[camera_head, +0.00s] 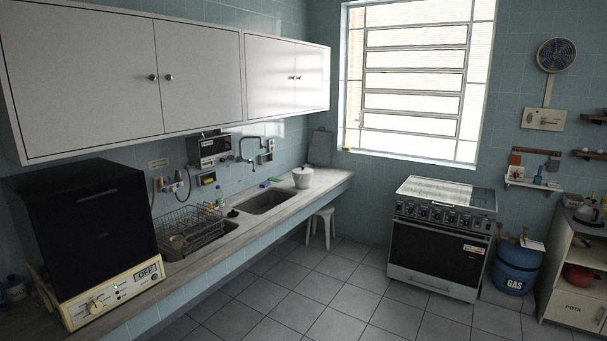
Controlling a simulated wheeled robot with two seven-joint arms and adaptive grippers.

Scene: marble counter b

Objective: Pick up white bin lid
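A small white bin (302,180) stands on the marble counter, to the right of the sink. Its white lid (302,170) appears to sit on top of it, with a small knob; it is too small to make out in detail. Neither of my grippers shows in the head view.
The long counter (335,182) holds a dish rack (190,228), a sink (267,200) and a black appliance (92,225). White cabinets (205,75) hang above. A stove (440,235) and blue gas drum (517,268) stand right. The tiled floor (300,290) is clear.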

